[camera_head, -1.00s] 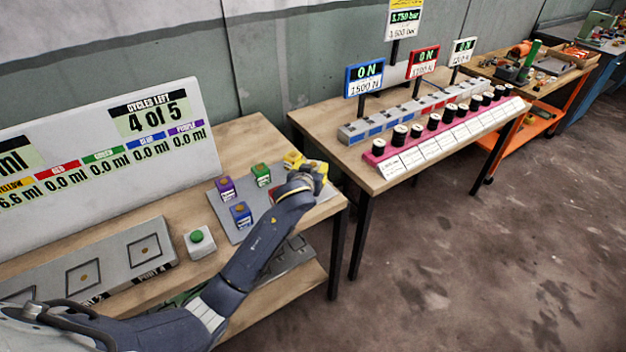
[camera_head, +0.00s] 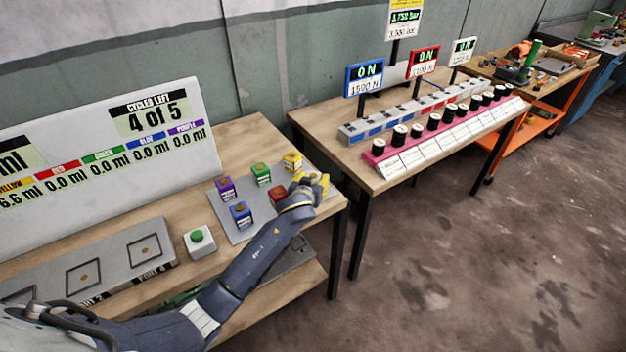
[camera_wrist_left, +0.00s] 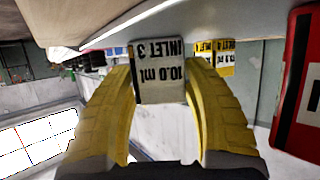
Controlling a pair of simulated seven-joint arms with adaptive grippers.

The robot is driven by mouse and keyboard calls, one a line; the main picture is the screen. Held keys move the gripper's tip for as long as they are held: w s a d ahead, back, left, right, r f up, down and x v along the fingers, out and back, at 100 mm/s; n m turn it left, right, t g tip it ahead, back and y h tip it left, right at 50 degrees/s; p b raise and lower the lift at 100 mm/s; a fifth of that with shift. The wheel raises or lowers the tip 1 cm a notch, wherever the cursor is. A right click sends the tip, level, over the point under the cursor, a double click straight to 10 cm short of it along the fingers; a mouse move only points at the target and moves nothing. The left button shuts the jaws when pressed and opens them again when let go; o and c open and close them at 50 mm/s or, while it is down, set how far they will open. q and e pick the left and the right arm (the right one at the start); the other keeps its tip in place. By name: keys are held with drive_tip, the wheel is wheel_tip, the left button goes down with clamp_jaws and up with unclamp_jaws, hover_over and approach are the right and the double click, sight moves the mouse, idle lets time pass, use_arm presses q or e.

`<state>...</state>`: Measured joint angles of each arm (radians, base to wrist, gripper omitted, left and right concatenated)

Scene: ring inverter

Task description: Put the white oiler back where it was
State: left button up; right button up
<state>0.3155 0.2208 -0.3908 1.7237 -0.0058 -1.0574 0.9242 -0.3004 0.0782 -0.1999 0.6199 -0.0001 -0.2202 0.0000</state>
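The white oiler (camera_wrist_left: 160,72), labelled "INLET 3" and "10.0 ml", shows upside down in the left wrist view. It sits between the yellow fingers of my left gripper (camera_wrist_left: 160,88), which press close on both its sides. Its base end is at or very near the grey plate (camera_wrist_left: 255,22); I cannot tell if it touches. In the head view my left gripper (camera_head: 312,181) is over the right end of the grey plate (camera_head: 243,232) and mostly hides the oiler. My right gripper is not in view.
On the plate stand a red oiler (camera_head: 277,195), a yellow one (camera_head: 292,160), a green one (camera_head: 261,174), a purple one (camera_head: 225,187) and a blue one (camera_head: 241,214). A green button box (camera_head: 199,243) is left of the plate.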

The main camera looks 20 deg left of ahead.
use_arm(q)
drive_tip(key=shift+r, duration=0.15)
drive_tip(key=shift+s, duration=0.15)
drive_tip(key=a+v, duration=0.1)
drive_tip(key=v, duration=1)
drive_tip(key=shift+s+d+r, duration=0.2)
drive_tip(key=shift+s+d, duration=0.15)
drive_tip(key=shift+d, duration=0.15)
